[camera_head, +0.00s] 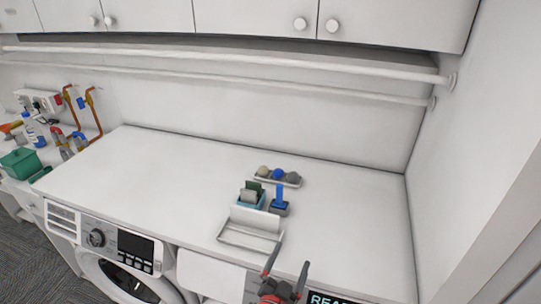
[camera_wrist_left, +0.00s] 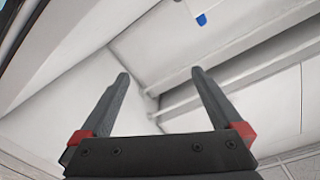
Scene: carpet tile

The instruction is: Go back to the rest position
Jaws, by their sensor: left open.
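My left gripper (camera_head: 287,266) shows at the bottom of the head view, in front of the white counter's front edge. Its two dark fingers with red parts are apart, and nothing is between them. My right gripper is not in view. The task names no object.
A white tray (camera_head: 247,238), a teal holder (camera_head: 241,200), a blue-handled item (camera_head: 279,198) and a small tray of balls (camera_head: 262,179) stand on the counter (camera_head: 130,170). A washing machine (camera_head: 100,240) is below. The counter's left and right parts are clear.

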